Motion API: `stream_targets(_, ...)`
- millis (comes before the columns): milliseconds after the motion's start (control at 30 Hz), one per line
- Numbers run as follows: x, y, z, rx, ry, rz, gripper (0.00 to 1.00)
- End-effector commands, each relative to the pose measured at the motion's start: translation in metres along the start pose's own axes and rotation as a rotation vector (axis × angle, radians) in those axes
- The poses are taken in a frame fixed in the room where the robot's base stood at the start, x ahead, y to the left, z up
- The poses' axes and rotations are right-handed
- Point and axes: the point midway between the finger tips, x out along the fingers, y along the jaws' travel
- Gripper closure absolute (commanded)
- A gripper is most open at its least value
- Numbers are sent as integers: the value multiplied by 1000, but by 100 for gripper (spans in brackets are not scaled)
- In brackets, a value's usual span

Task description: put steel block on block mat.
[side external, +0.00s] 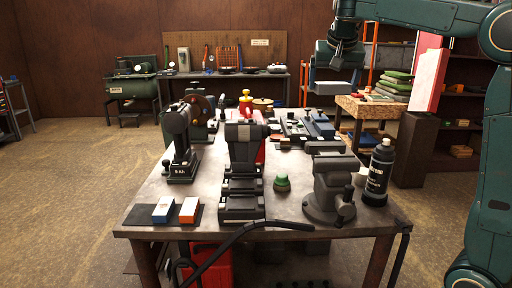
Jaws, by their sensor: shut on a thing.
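My gripper (338,72) is at the upper right, high above the far right part of the workbench. It is shut on a flat light-grey block, the steel block (334,88), and holds it clear of the bench. The fingertips are small and dark here, so their exact grip is hard to see. A dark flat mat (136,214), which looks like the block mat, lies at the bench's front left corner, far from my gripper. A blue-and-white block (163,210) and an orange-and-white block (189,210) lie on it.
The workbench (290,215) holds an arbor-press-like tool (180,145), a black stepped stand (243,165), a green knob (282,183), a grey vise (331,185) and a dark bottle (379,172). A black hose (240,232) crosses the front edge. A wooden-topped table (372,108) stands behind right.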

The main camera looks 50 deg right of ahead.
Motion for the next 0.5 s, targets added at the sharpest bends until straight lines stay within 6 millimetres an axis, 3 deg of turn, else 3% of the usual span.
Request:
stream_targets(267, 43, -38, 23, -105, -1, -65, 48)
stream_targets(500, 94, -93, 78, -261, -5, -165, 48)
